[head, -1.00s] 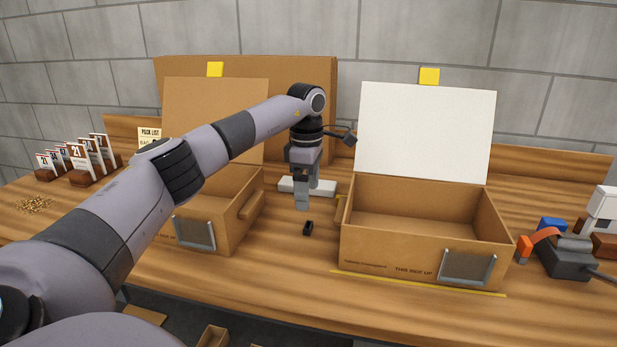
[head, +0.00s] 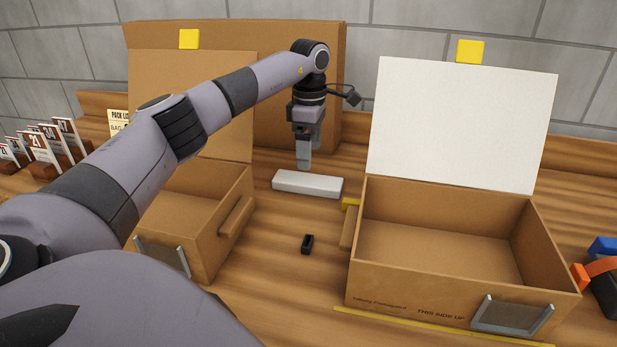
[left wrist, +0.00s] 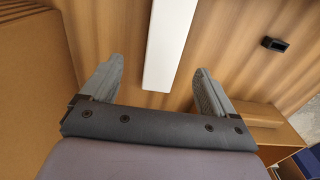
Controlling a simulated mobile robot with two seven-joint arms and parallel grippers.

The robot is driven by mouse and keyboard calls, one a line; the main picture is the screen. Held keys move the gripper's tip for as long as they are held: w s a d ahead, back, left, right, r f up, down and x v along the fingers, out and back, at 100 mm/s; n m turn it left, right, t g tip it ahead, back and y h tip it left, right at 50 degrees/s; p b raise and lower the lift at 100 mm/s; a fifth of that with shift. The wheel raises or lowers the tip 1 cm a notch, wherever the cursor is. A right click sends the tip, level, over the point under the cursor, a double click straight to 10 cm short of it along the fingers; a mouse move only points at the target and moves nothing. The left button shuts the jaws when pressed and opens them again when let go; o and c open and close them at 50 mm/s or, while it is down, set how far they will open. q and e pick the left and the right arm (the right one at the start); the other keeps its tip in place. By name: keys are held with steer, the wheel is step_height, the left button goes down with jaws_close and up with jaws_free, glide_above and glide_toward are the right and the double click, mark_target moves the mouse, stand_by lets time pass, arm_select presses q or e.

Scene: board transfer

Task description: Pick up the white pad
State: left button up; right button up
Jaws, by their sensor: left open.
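The white pad (head: 308,184) is a long, flat white block on the wooden table between the two cardboard boxes. It also shows in the left wrist view (left wrist: 168,42), running up from between the fingertips to the top edge. My left gripper (head: 304,166) points down just behind the pad in the head view. In the left wrist view its two fingers (left wrist: 155,88) are spread apart with the pad's near end between them, and nothing is gripped. I cannot tell the fingertips' height above the table. My right gripper is not in view.
An open box (head: 445,235) with a raised white lid stands right of the pad. Another open box (head: 205,225) stands left, partly behind my arm. A small black object (head: 307,244) lies in front of the pad. Number cards (head: 45,148) stand at far left.

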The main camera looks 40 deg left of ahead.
mark_target(308, 179)
arm_select(q)
steer(key=f, duration=0.7)
steer(key=shift+s+d+p, duration=0.1)
steer(key=shift+s+p, duration=0.2)
steer(key=shift+s, duration=0.05)
steer(key=shift+r, duration=0.1)
steer(key=c, duration=1.1)
